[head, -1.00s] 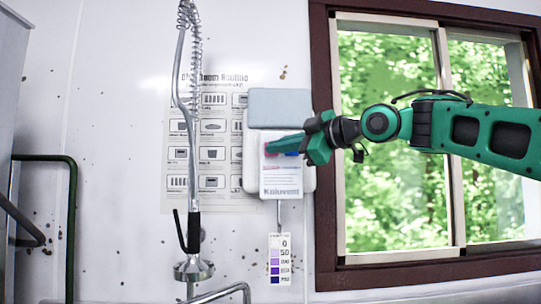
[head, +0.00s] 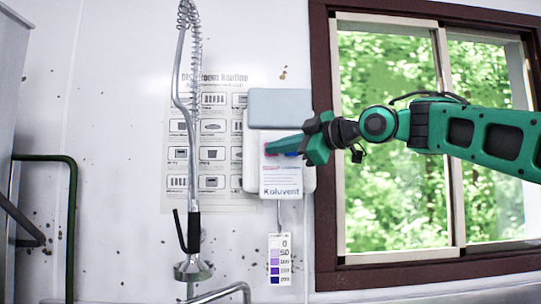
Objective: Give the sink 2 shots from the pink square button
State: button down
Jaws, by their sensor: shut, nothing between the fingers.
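A white dispenser box (head: 251,175) hangs on the wall, with a grey-blue top (head: 281,108) and a label reading "Koluvent" (head: 281,190). My green gripper (head: 268,148) reaches in from the right and is shut, its fingertips at the upper part of the dispenser's front. A small pink-red patch (head: 268,155) shows just at the fingertips, mostly hidden by them. I cannot tell whether the tips touch it. A bit of blue (head: 291,154) shows under the fingers. The sink basin is not clearly in view.
A spray hose with a metal spring (head: 193,130) hangs left of the dispenser, above a metal faucet (head: 225,291). A poster (head: 212,205) is behind it. A purple-scale strip (head: 280,260) hangs below the dispenser. A brown-framed window (head: 323,215) is behind my arm.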

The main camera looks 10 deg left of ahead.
jog(key=shift+w+a, duration=0.1)
jog(key=shift+w, duration=0.35)
dwell(0.5)
dwell(0.3)
jog(key=shift+s+d, duration=0.2)
jog(key=shift+s, duration=0.4)
jog(key=shift+s+d, duration=0.15)
jog(key=shift+s, duration=0.4)
jog(key=s, duration=0.2)
jog(key=s+d, duration=0.1)
jog(key=s, duration=0.1)
jog(key=shift+s+d, duration=0.1)
jog(key=shift+s, duration=0.3)
jog(key=shift+f, duration=0.1)
